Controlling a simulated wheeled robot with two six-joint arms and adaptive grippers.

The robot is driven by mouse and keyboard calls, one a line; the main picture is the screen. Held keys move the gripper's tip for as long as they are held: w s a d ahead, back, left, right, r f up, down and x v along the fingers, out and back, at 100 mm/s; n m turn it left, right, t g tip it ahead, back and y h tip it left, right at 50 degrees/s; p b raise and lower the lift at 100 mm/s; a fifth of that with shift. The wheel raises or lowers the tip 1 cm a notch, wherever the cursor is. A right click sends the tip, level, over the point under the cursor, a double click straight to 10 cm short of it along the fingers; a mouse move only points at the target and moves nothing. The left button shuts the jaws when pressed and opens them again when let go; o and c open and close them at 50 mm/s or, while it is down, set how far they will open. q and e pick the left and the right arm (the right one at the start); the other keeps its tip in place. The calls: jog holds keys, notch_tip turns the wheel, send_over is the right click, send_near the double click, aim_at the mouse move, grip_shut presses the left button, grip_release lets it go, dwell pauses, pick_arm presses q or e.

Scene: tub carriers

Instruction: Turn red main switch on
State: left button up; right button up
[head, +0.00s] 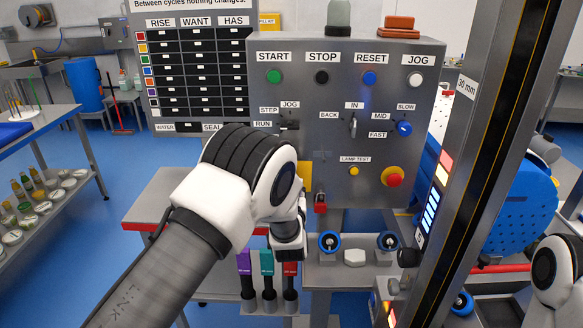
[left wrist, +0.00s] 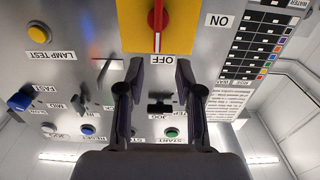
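The red main switch (left wrist: 157,16) is a red handle on a yellow plate (left wrist: 185,38), at the top of the left wrist view. The handle lies in line with the OFF label (left wrist: 171,59); the ON label (left wrist: 217,20) is to the plate's right in that view. In the head view only a sliver of the yellow plate (head: 305,176) shows; my left arm hides the handle. My left gripper (left wrist: 158,75) is open and empty, its two fingers apart either side of the OFF label. It shows no contact with the handle. My right gripper is not in view.
The grey control panel (head: 430,95) has START, STOP, RESET and JOG buttons, a RUN/STEP/JOG selector (head: 290,125) and a red-yellow emergency button (head: 393,177). A red item (head: 320,203) hangs at its lower edge. Purple, teal and red-topped handles stand below. A dark post rises at right.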

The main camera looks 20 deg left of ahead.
pick_arm(q)
jog(key=p+x, duration=0.1)
jog(key=x, duration=0.5)
jog(key=shift+w+f+p, duration=0.2)
jog(key=shift+w+p, duration=0.15)
jog(key=shift+p, duration=0.05)
jog(key=shift+d, duration=0.1)
jog(key=shift+c, duration=0.7)
jog(key=shift+s, duration=0.1)
grip_shut()
